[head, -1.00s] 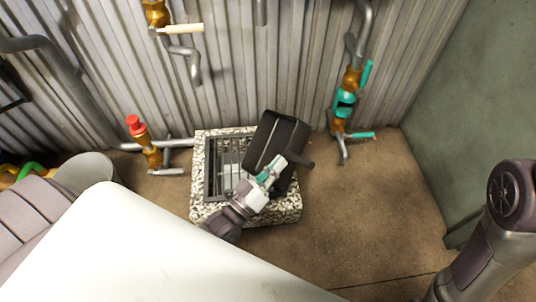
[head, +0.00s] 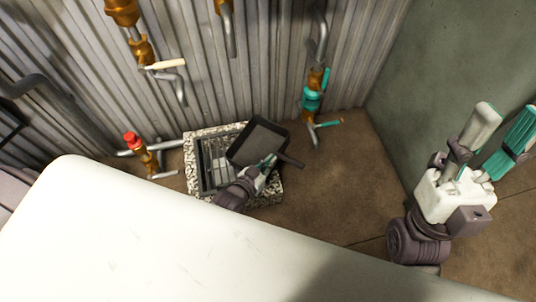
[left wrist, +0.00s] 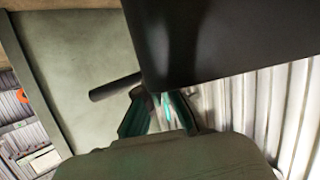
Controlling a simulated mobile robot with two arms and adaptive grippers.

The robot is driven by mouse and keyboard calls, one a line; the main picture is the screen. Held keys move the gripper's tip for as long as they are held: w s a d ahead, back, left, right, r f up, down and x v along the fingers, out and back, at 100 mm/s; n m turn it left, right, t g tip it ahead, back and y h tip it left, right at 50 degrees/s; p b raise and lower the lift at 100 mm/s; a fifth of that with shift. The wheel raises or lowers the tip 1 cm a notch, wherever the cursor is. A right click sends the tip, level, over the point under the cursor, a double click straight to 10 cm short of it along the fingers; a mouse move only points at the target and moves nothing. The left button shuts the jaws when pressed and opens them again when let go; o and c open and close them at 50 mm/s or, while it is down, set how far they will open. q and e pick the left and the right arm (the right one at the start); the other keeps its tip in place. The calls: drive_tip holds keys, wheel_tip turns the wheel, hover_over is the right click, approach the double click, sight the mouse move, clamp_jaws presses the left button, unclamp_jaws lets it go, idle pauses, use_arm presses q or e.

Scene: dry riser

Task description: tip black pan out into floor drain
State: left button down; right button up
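The black pan (head: 259,141) is in my left gripper (head: 266,165), above the right part of the floor drain. Its open side faces up toward the head camera, and its handle points to the lower right. In the left wrist view the pan (left wrist: 235,40) fills the upper right, with the left gripper's teal fingers (left wrist: 160,104) at its edge. The floor drain (head: 190,160) has a speckled stone rim around a dark grate; the pan and my arm hide its right part. My right gripper (head: 492,140) is open and empty at the right.
Pipes with a red-capped valve (head: 132,140) and a teal valve (head: 312,100) stand along the corrugated wall. A green wall (head: 425,90) is at the right. Brown floor (head: 340,190) right of the drain is clear.

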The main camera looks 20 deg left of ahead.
drive_tip(key=w+a+f+g+h+p, duration=0.1)
drive_tip(key=w+f+g+h, duration=0.1)
drive_tip(key=w+f+g, duration=0.3)
drive_tip(key=shift+w+a+f+g+p, duration=0.25)
drive_tip(key=shift+w+g, duration=0.65)
drive_tip(key=shift+w, duration=1.2)
drive_tip(key=shift+r, duration=0.1)
